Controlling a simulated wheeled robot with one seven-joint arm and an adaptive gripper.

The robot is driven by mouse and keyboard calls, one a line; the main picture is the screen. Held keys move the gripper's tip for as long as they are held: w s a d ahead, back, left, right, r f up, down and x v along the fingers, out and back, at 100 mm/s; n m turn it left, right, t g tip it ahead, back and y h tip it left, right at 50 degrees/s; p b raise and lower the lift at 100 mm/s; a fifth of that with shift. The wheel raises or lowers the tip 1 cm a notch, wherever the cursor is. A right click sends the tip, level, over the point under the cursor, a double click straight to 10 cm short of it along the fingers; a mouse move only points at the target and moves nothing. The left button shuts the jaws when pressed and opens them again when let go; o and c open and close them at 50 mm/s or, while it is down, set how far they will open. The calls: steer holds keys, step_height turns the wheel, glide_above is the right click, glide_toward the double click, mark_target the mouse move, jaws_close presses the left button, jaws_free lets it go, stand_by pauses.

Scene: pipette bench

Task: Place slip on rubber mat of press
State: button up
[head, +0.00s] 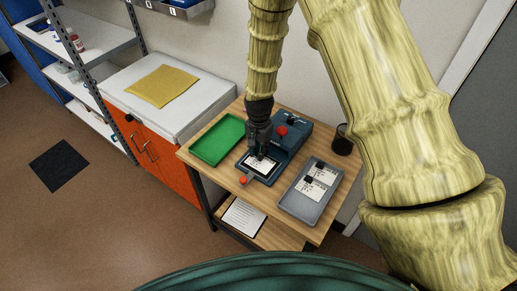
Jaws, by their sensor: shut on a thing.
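My gripper (260,154) points down over the front part of the blue press (292,138). It is shut on a white slip with dark print (257,164). The slip lies flat over the press's bed, within its dark frame. I cannot tell whether it touches the rubber mat, which the slip and gripper mostly hide. The press has a red knob (282,131) on top and a red ball (243,180) at its front. More white slips with black tabs (316,178) lie in a grey tray (300,209) to the right.
A green tray (217,139) is left of the press. A dark cup (343,140) stands at the table's back right corner. A paper sheet (244,218) lies on the shelf below.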

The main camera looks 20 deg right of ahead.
steer(key=shift+f, duration=0.1)
steer(key=o, duration=0.8)
steer(key=shift+r+b, duration=1.8)
steer(key=shift+r, duration=4.3)
